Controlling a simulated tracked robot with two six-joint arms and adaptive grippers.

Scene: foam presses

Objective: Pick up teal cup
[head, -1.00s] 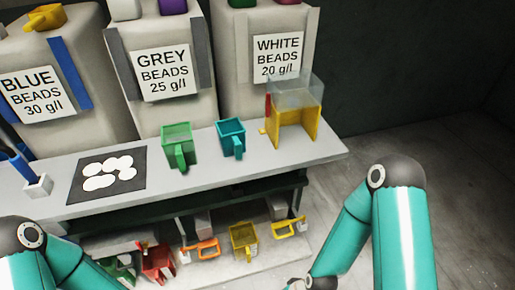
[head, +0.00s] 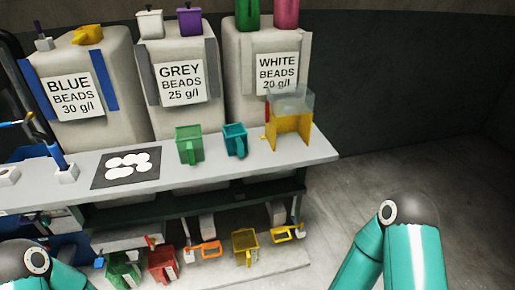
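The teal cup (head: 235,140) stands upright on the light grey bench (head: 215,168). It is square, with its handle facing the front. It sits between a green cup (head: 189,146) on its left and a yellow stand with a clear top (head: 289,126) on its right. Nothing holds it. Only parts of my teal and dark arms show at the lower left and lower right. Both grippers are outside the frame.
A dark mat with white discs (head: 127,167) lies left of the green cup. Bins labelled blue, grey (head: 181,83) and white beads stand behind the bench. A lower shelf holds a red cup (head: 162,263), a yellow cup (head: 245,246) and orange-handled items. Open floor lies to the right.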

